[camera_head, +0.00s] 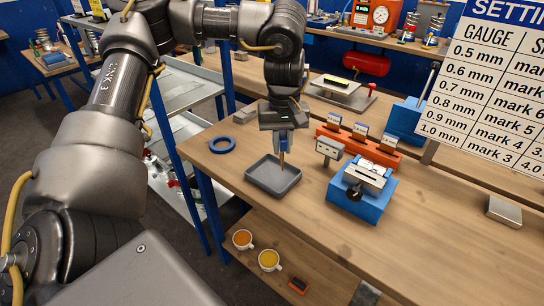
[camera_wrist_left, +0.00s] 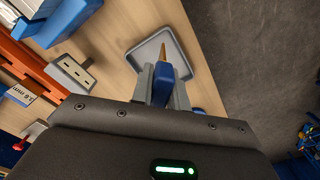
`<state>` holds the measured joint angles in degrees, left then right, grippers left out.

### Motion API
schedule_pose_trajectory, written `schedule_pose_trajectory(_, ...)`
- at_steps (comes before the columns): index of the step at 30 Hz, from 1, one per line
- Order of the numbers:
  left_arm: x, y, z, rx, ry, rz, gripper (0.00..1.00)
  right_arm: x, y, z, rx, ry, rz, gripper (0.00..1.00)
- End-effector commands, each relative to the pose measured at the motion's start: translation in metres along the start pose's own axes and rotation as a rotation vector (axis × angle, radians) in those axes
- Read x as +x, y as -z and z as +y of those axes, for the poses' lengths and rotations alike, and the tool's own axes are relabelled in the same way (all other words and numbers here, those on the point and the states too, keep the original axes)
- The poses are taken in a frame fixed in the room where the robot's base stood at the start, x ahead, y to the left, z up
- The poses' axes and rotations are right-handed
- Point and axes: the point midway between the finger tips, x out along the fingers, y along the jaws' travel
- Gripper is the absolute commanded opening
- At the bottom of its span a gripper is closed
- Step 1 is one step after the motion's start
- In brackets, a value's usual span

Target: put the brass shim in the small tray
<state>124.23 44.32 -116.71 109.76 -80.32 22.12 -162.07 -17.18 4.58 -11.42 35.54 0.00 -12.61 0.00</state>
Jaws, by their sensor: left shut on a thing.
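My left gripper (camera_head: 283,148) points down above the small grey tray (camera_head: 262,178). It is shut on the brass shim (camera_head: 282,160), a thin gold strip that hangs below a blue piece between the fingers. In the left wrist view the shim (camera_wrist_left: 162,52) sticks out past the blue piece (camera_wrist_left: 162,84), in front of the tray (camera_wrist_left: 145,50). The shim's lower end appears over the tray's inside; whether it touches the floor of the tray I cannot tell. The tray looks empty otherwise. My right gripper is not in view.
A blue tape ring (camera_head: 222,144) lies left of the tray. Two cups (camera_head: 269,260) sit on the lower shelf.

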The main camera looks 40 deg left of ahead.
Motion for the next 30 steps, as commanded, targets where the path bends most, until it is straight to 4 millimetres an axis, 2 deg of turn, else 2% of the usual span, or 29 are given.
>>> schedule_pose_trajectory(1, 0.003, 0.012, -0.004, -0.007, 0.001, 0.000, 0.00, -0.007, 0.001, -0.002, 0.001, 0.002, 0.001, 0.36)
schedule_pose_trajectory(3, 0.020, 0.022, -0.007, -0.003, 0.003, -0.002, 0.00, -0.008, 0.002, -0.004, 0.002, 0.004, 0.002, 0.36)
schedule_pose_trajectory(9, 0.047, 0.043, -0.013, 0.000, 0.001, 0.000, 0.00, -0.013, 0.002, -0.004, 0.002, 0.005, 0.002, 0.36)
schedule_pose_trajectory(18, 0.057, 0.050, -0.015, -0.001, 0.000, 0.000, 0.00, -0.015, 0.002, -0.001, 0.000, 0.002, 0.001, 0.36)
schedule_pose_trajectory(25, 0.086, 0.055, -0.017, 0.000, 0.002, -0.001, 0.00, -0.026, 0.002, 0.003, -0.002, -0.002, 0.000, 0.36)
schedule_pose_trajectory(30, 0.094, 0.055, -0.016, 0.001, -0.001, 0.001, 0.00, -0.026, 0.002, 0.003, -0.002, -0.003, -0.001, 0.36)
